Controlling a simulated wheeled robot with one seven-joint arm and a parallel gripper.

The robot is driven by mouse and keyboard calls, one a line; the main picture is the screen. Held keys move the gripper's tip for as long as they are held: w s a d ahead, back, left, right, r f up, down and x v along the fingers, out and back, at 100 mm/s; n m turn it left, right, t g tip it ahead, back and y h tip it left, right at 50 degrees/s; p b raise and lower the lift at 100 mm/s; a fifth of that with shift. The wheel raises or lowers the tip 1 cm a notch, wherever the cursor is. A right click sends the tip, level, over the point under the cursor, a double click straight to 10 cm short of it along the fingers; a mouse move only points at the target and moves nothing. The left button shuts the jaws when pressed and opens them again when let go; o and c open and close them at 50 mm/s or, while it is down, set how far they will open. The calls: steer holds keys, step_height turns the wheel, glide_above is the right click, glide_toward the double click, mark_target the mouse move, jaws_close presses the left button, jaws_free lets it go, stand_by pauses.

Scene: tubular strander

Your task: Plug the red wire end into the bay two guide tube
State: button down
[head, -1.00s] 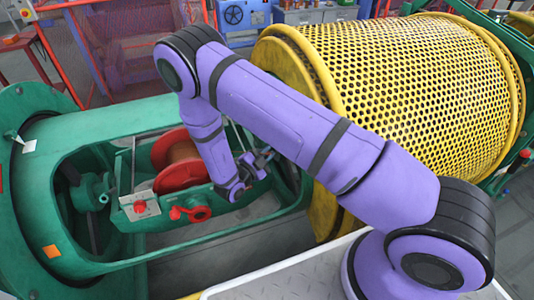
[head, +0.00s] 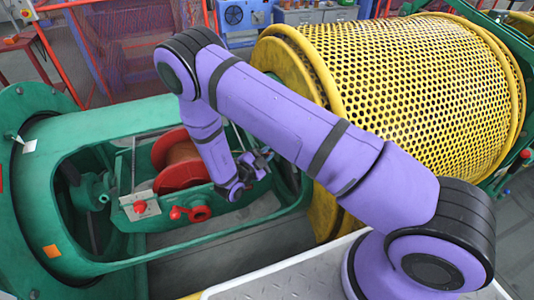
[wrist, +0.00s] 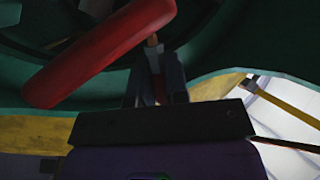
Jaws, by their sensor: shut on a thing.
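My gripper (head: 254,163) is inside the green cradle opening, to the right of the red spool. In the wrist view its dark fingers (wrist: 156,88) are shut on the red wire end (wrist: 159,91), a small red piece between them. A pale, brownish tip (wrist: 153,41) stands just beyond the fingers; I cannot tell if it belongs to the wire end or to something behind. The wire end is too small to make out in the head view. I cannot pick out the bay two guide tube for certain in either view.
A red-flanged spool (head: 178,162) with copper-coloured wire sits in the green cradle (head: 75,140); its flange (wrist: 100,55) is close to my fingers in the wrist view. A red handle (head: 189,213) sticks out in front. A yellow perforated drum (head: 420,85) stands at right.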

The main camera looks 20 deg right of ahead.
steer(key=shift+w+f, duration=0.5)
steer(key=shift+w, duration=0.05)
steer(key=c, duration=1)
jaws_free()
steer(key=shift+c, duration=0.2)
steer(key=v, duration=1)
steer(key=shift+s+a, duration=0.2)
steer(key=shift+a, duration=0.2)
